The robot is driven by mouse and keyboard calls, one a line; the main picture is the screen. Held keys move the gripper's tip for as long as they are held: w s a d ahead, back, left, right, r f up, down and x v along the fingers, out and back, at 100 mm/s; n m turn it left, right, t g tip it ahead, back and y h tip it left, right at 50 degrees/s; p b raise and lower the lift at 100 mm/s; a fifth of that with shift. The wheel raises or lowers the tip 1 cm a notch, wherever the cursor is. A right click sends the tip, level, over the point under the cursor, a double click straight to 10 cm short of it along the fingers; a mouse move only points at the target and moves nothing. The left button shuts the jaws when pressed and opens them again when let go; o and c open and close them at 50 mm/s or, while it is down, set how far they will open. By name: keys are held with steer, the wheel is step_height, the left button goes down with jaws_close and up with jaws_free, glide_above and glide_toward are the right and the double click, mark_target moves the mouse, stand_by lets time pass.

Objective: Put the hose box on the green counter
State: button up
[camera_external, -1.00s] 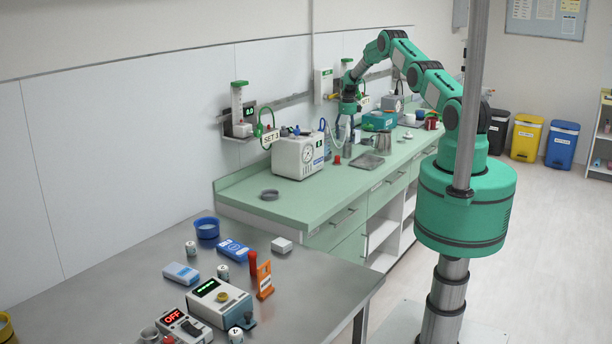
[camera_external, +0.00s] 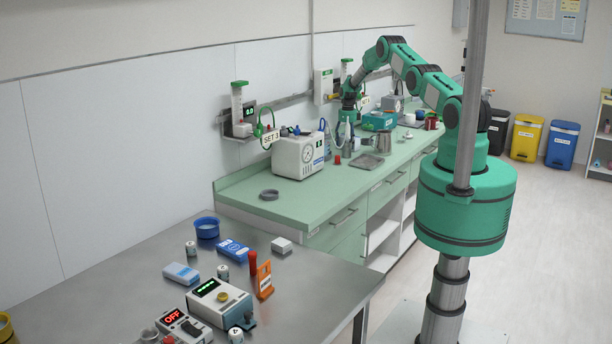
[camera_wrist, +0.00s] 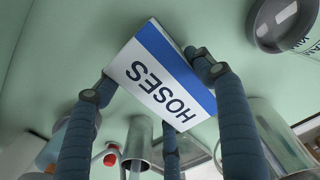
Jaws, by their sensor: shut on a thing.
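The hose box (camera_wrist: 162,78) is white with a blue band and the word HOSES, upside down in the wrist view. My gripper (camera_wrist: 155,80) is shut on it, with dark blue ribbed fingers on both sides. In the external view my gripper (camera_external: 346,122) points down over the far part of the green counter (camera_external: 318,202), near the wall. I cannot make out the box there. The green counter top (camera_wrist: 215,30) fills the background of the wrist view. Whether the box touches the counter or hangs above it, I cannot tell.
A metal jug (camera_external: 383,143), a flat metal tray (camera_external: 367,161) and a white gauge unit (camera_external: 298,157) stand around my gripper. A teal box (camera_external: 378,121) is farther back.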

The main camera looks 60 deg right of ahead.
steer(key=shift+f, duration=0.15)
steer(key=o, duration=1.2)
steer(key=shift+r, duration=0.2)
steer(key=shift+r+b, duration=0.7)
steer(key=shift+r, duration=5.3)
